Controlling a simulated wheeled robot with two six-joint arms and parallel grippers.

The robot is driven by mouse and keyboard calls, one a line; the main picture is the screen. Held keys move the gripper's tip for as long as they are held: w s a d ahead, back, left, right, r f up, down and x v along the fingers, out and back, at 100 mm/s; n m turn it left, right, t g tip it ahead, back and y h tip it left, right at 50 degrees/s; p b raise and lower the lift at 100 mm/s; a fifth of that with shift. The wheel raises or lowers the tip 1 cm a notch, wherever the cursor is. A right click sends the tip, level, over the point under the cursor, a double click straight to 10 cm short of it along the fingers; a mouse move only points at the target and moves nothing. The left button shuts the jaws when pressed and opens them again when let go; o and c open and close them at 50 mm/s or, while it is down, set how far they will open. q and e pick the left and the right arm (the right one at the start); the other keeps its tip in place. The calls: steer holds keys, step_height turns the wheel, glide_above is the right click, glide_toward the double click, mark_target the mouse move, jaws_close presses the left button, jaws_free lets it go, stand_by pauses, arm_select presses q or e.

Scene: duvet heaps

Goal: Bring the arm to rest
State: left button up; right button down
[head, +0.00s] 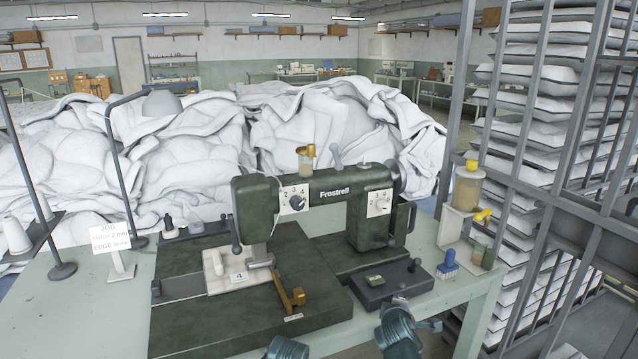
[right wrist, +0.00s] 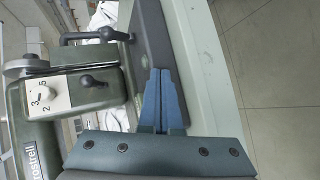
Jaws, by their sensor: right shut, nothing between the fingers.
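My right gripper (right wrist: 161,76) is shut and empty in the right wrist view, its two blue fingers side by side. The fingertips are over or close to a long dark grey part near the pale green table edge (right wrist: 205,70); I cannot tell whether they touch it. In the head view my right arm (head: 398,330) comes in at the bottom, right of centre, in front of the table; its fingers cannot be made out there. A teal piece of my own arm shows at the bottom edge, left of it. My left gripper is not in view.
A dark green Frostrell sewing machine (head: 335,200) stands on the pale green table (head: 100,310). A small dark box (head: 392,285), a blue brush (head: 448,262) and a dispenser stand (head: 460,230) are to its right. White duvet heaps (head: 330,130) lie behind; a rack (head: 540,110) stands right.

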arm_select(q)
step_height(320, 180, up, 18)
steer(key=p, duration=1.5)
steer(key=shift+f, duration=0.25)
arm_select(e)
steer(key=s+a+r+m+g+y, duration=0.1)
steer(key=s+a+r+m+g, duration=0.1)
steer(key=s+a+m+g, duration=0.3)
steer(key=s+a+r+m+g+y, duration=0.2)
steer(key=s+a+m+g, duration=0.2)
steer(key=s+a, duration=0.9)
steer(key=s+g, duration=0.3)
steer(key=s, duration=0.2)
steer(key=shift+r+m, duration=0.35)
steer(key=shift+m, duration=0.05)
